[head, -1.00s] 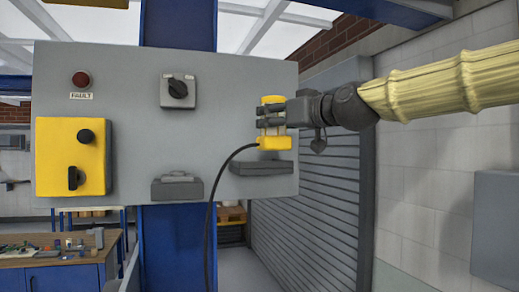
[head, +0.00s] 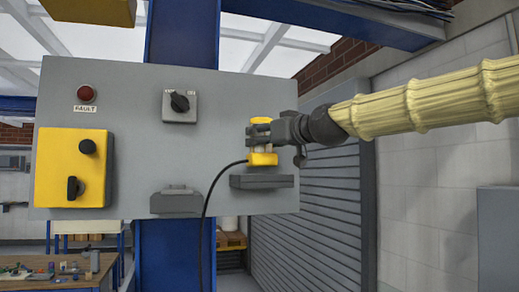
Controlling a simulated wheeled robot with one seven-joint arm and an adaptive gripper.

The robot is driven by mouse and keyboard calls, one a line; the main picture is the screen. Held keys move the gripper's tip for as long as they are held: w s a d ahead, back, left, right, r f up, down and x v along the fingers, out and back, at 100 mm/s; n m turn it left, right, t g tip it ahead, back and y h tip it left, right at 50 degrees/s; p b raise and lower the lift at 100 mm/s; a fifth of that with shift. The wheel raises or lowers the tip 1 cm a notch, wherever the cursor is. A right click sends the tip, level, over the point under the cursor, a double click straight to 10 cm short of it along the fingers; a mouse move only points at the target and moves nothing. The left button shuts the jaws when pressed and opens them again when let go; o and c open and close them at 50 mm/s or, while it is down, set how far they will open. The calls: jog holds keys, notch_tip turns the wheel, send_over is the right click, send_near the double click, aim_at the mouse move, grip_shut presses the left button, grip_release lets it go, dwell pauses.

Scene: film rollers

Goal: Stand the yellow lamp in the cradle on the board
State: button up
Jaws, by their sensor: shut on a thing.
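The yellow lamp (head: 263,159) is upright in my gripper (head: 265,133), with a black cable running from its base down to the left. My gripper is shut on its middle and comes from the right. The grey board (head: 135,110) fills the left and middle of the view. Two dark grey holders project from its lower part: one at right (head: 262,181), just below the lamp, and one at centre (head: 175,201). I cannot tell which is the cradle. The lamp's base is above the right holder; whether they touch is unclear.
The board also carries a red fault light (head: 87,94), a rotary switch (head: 179,106) and a yellow box (head: 72,168) with knobs. A blue column (head: 180,40) stands behind it. The cable hangs in front of the board. A workbench with small items (head: 55,272) is at lower left.

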aim_at(260, 151)
jog(key=shift+p+x, duration=0.3)
jog(key=shift+x, duration=0.45)
notch_tip(260, 151, down, 3)
jog(key=shift+w+d+f+p, duration=0.1)
jog(key=shift+d+p, duration=0.05)
jog(key=shift+p, duration=0.85)
jog(key=shift+f, duration=0.2)
jog(key=shift+f, duration=0.15)
jog(key=o, duration=1.3)
jog(key=shift+c, duration=0.2)
